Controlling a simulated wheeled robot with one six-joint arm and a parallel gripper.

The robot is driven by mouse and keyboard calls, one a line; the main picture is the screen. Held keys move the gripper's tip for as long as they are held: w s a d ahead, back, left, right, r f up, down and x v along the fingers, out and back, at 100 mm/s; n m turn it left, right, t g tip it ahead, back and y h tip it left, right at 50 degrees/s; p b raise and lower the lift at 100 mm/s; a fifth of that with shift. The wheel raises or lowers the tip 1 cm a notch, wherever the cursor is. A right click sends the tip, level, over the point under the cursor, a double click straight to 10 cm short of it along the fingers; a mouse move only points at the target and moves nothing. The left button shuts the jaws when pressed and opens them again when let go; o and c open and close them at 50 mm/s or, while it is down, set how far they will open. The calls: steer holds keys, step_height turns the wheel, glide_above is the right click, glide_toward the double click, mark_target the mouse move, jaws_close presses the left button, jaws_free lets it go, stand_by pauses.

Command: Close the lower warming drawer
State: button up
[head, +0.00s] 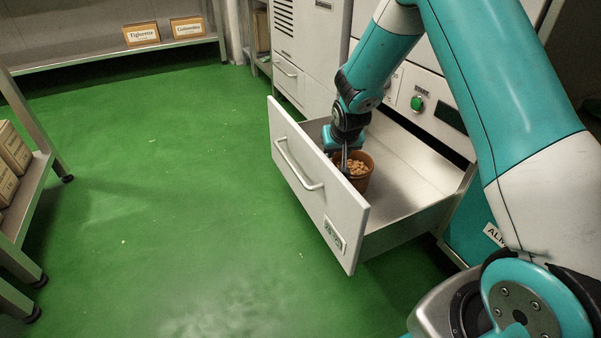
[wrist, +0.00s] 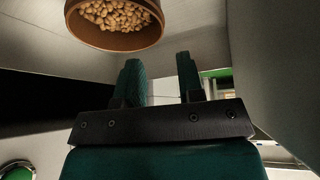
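The warming drawer (head: 345,228) is pulled well out of the teal and white cabinet, with its white front panel facing left. A bar handle (head: 298,168) is on the outside of that panel. A brown pot of nuts (head: 358,181) stands inside the drawer near the front panel; it also shows at the top of the wrist view (wrist: 118,42). My gripper (head: 345,163) reaches down inside the drawer, between the front panel and the pot. In the wrist view my gripper (wrist: 160,72) has its fingers apart with nothing between them. Whether a finger touches the panel I cannot tell.
A green button (head: 417,103) is on the cabinet face above the drawer. Shelving with boxes (head: 12,160) stands at the left edge, and a bench with labelled boxes (head: 142,34) at the back. The green floor (head: 160,200) left of the drawer is clear.

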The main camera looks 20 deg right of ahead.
steer(key=shift+r, duration=0.1)
steer(key=c, duration=0.3)
steer(key=shift+r+p, duration=0.35)
steer(key=shift+p, duration=0.05)
jaws_close()
step_height(320, 180, up, 9)
steer(key=p, duration=0.8)
glide_above(316, 162)
steer(key=w+d, duration=0.4)
steer(key=s+a+r+n+h+b, duration=0.1)
steer(key=s+a+r+h, duration=0.1)
steer(key=s+a, duration=0.4)
steer(key=s+a+r+n+h, duration=0.15)
steer(key=s+a, duration=0.25)
steer(key=a, duration=0.5)
steer(key=shift+m+g, duration=0.25)
steer(key=shift+g, duration=0.15)
steer(key=w+d+f+b, duration=0.1)
steer(key=d+f+b, duration=0.1)
steer(key=w+d+f+b, duration=0.1)
steer(key=d+f+b, duration=0.2)
steer(key=w+d+f+b, duration=0.2)
steer(key=d+b, duration=0.1)
steer(key=shift+f, duration=0.2)
steer(key=shift+d+r+b, duration=0.2)
steer(key=shift+d+b, duration=0.15)
steer(key=shift+d, duration=0.05)
